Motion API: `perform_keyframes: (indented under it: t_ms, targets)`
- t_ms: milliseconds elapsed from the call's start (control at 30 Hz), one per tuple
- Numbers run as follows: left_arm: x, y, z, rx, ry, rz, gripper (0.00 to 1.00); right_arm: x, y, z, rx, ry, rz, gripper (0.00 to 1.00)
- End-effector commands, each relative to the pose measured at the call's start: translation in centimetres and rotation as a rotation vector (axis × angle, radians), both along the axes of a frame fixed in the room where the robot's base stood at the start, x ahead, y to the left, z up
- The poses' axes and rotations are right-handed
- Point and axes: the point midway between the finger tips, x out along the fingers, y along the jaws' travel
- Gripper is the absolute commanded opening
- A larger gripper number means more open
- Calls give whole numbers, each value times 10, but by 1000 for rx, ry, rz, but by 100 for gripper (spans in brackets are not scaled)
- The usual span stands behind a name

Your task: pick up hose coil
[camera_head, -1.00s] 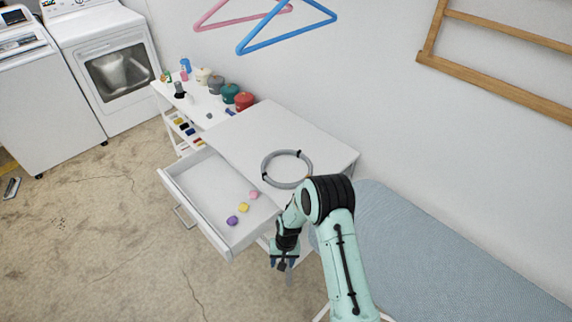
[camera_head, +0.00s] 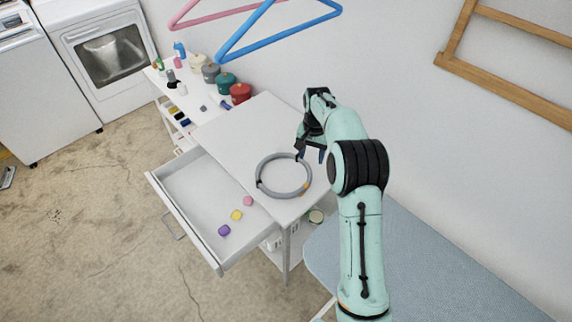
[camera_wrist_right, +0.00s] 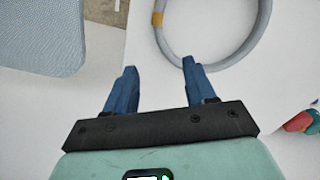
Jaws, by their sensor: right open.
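The hose coil (camera_head: 284,191) is a grey ring with a small orange band, lying flat on the white table top (camera_head: 228,139). In the right wrist view the coil (camera_wrist_right: 236,52) shows at the top, cut off by the frame, with its orange band at upper left. My right gripper (camera_head: 311,156) is above the table by the coil's far right rim. In the wrist view its two blue fingers (camera_wrist_right: 155,82) are apart with nothing between them; the right fingertip appears close to the ring's edge, and I cannot tell if it touches. My left gripper is not in view.
An open drawer (camera_head: 173,207) below the table holds purple, yellow and pink blocks. Several lidded pots stand on a shelf (camera_head: 206,108) to the left. A blue-grey padded surface (camera_head: 430,265) lies to the right. Hangers (camera_head: 280,32) are on the wall.

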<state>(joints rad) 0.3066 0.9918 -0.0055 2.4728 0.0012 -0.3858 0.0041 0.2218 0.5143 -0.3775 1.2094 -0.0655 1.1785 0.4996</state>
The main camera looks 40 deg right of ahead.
Motion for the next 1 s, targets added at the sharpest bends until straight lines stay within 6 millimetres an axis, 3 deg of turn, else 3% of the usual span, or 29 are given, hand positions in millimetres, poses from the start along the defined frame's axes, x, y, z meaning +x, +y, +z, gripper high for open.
perform_keyframes:
  t_ms: [133,500,767,1000]
  targets:
    - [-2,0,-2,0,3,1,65,-1,-1,-4,-1,2,-6,55]
    - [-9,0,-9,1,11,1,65,-2,0,-69,-1,3,-6,55]
    - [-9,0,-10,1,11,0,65,-2,3,-88,-1,2,-4,55]
    - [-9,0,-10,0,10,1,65,-3,9,-122,-1,2,-5,55]
